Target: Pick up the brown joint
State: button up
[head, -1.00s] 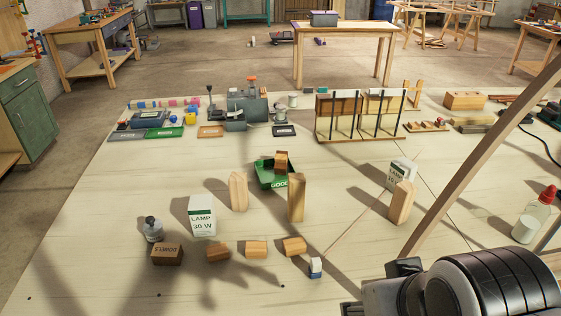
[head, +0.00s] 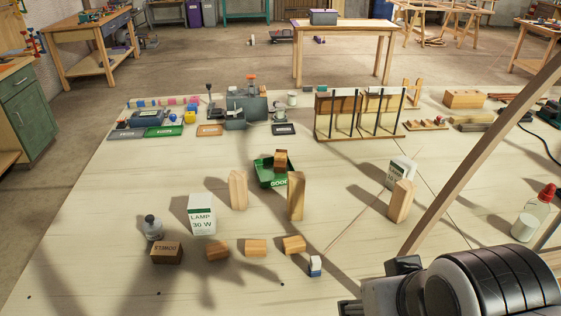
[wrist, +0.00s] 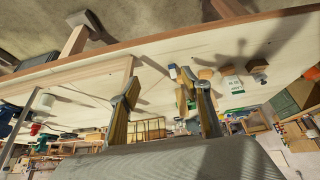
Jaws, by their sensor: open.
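Several small brown wooden pieces could be the brown joint; I cannot tell which one it is. In the head view, a left piece (head: 219,248), a middle piece (head: 256,247) and a right piece (head: 293,245) lie in a row on the front of the table. Another brown piece (head: 281,158) is in the green tray (head: 266,178) marked GOOD. My gripper (wrist: 165,88) shows in the wrist view, its two fingers apart and nothing held between them. In the head view its fingers are out of sight; only my arm shows at lower right.
Upright wooden blocks (head: 238,191) (head: 297,197) (head: 402,202), a LAMP box (head: 202,214), a small bottle (head: 153,229) and a dark brown box (head: 167,253) stand around the row. A small blue-and-white item (head: 315,266) is at its right. A bent lath (head: 480,165) arches at right.

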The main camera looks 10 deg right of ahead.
jog(key=w+d+r+n+t+h, duration=0.1)
jog(key=w+d+r+n+h, duration=0.2)
jog(key=w, duration=0.6)
jog(key=w+d+r+n+h, duration=0.1)
jog(key=w+d+r+n, duration=0.15)
jog(key=w+n, duration=0.45)
jog(key=w+d+r+n+t+h, duration=0.1)
jog(key=w+d+r+n, duration=0.15)
jog(key=w, duration=0.95)
jog(key=w+a+f+n+t+h, duration=0.1)
jog(key=w+a+f+n+t, duration=0.15)
jog(key=w+n, duration=0.9)
jog(key=w+a+f+n+t+y, duration=0.1)
jog(key=w+a+f+n, duration=0.2)
jog(key=w, duration=0.4)
jog(key=w+a+f+n+t+y, duration=0.1)
jog(key=w+a+f+n, duration=0.2)
jog(key=w+a+f, duration=0.2)
jog(key=w+a+f+n+t, duration=0.1)
jog(key=w+a+f, duration=0.3)
jog(key=w, duration=0.6)
jog(key=shift+w+a+f+n+y, duration=0.1)
jog(key=shift+w+f+n+y, duration=0.1)
jog(key=shift+f+n, duration=0.3)
jog(key=shift+w+f+n+y, duration=0.2)
jog(key=shift+f+n, duration=0.2)
jog(key=shift+f, duration=0.05)
jog(key=shift+w+a+f+n, duration=0.2)
jog(key=shift+a+f+n, duration=0.05)
jog(key=shift+f+n, duration=0.05)
